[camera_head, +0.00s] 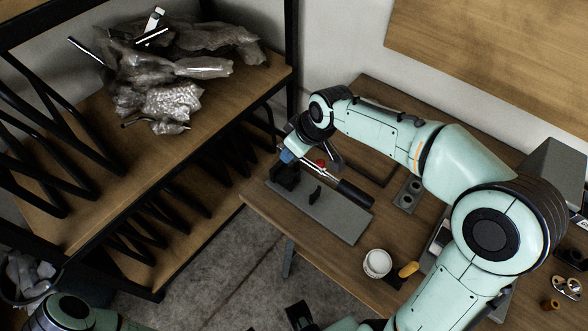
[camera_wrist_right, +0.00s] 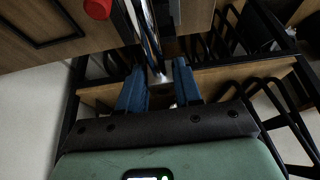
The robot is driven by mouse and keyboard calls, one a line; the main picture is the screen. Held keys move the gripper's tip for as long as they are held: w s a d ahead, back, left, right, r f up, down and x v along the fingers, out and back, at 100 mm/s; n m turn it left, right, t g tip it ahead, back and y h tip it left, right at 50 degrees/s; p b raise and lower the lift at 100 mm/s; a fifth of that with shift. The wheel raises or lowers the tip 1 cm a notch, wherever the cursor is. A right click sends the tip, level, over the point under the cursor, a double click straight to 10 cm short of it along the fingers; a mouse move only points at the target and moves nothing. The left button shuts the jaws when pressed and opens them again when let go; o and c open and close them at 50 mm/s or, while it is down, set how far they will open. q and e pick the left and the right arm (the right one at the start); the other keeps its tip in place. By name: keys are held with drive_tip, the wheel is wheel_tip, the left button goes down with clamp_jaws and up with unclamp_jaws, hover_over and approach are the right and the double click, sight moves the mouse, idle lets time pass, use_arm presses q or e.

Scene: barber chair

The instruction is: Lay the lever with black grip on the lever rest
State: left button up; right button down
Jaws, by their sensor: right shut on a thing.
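The lever is a shiny metal rod with a black grip (camera_head: 355,193); its rod (camera_wrist_right: 151,35) also shows in the right wrist view. My right gripper (camera_head: 288,157) is shut on the rod near its far left end, and its blue fingers (camera_wrist_right: 159,82) stand on either side of the metal. The grip points right and toward me. A grey plate with black upright supports, seemingly the lever rest (camera_head: 335,217), lies on the table under and beside the lever. I cannot tell whether the lever touches the supports.
A white cup (camera_head: 377,263) and a yellow-handled tool (camera_head: 408,269) stand nearer me on the table (camera_head: 285,222). A grey block with holes (camera_head: 408,194) lies to the right. A red knob (camera_wrist_right: 97,8) is close to the rod. A shelf with plastic bags (camera_head: 170,100) is at left.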

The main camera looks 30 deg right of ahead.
sight(304, 158)
drive_tip(key=shift+f+b, duration=0.45)
drive_tip(key=shift+f, duration=3.35)
drive_tip(key=shift+f+b, duration=0.55)
drive_tip(key=shift+f, duration=0.1)
drive_tip(key=c, duration=1.1)
unclamp_jaws()
drive_tip(key=shift+o, duration=0.2)
drive_tip(key=shift+r, duration=0.2)
drive_tip(key=p+v, duration=0.2)
drive_tip(key=v, duration=1)
drive_tip(key=shift+r+p, duration=0.3)
drive_tip(key=shift+r, duration=0.1)
